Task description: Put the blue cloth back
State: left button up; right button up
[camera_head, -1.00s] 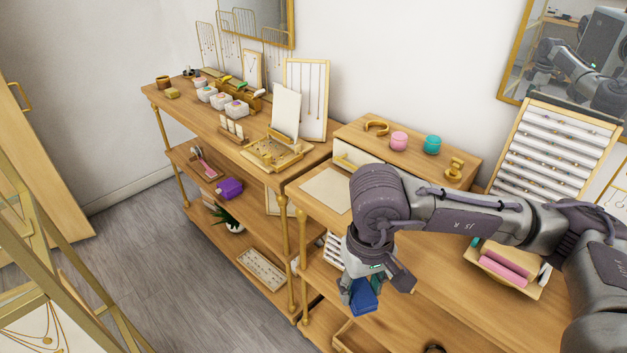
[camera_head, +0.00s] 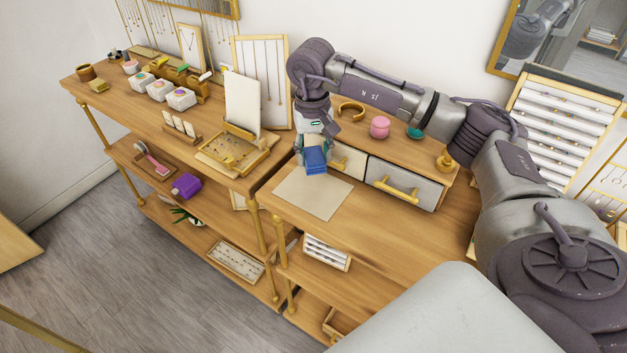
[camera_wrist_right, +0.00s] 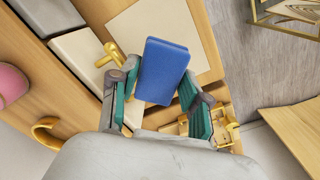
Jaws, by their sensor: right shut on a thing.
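The blue cloth (camera_head: 315,160) is a folded blue block. My right gripper (camera_head: 314,150) is shut on it and holds it over the back left part of the beige mat (camera_head: 312,195), in front of the small drawers. In the right wrist view the blue cloth (camera_wrist_right: 162,71) sits between the teal-padded fingers of my right gripper (camera_wrist_right: 160,95), with the beige mat (camera_wrist_right: 190,30) behind it. I cannot tell whether the cloth touches the mat. My left gripper is not in view.
A drawer box with gold handles (camera_head: 395,188) stands right of the cloth, carrying a pink jar (camera_head: 380,127) and a gold cuff (camera_head: 351,111). A gold tray (camera_head: 236,150) with a white card stands to the left. The mat's front part is clear.

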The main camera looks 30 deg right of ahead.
jog(key=p, duration=0.1)
send_over(313, 189)
notch_tip(313, 189, down, 4)
jog(key=shift+f, duration=0.3)
notch_tip(313, 189, down, 3)
jog(key=shift+f+p, duration=0.1)
jog(key=shift+p, duration=0.65)
jog(key=shift+f, duration=0.25)
jog(key=o, duration=0.7)
jog(key=shift+b, duration=0.3)
jog(key=o, duration=0.4)
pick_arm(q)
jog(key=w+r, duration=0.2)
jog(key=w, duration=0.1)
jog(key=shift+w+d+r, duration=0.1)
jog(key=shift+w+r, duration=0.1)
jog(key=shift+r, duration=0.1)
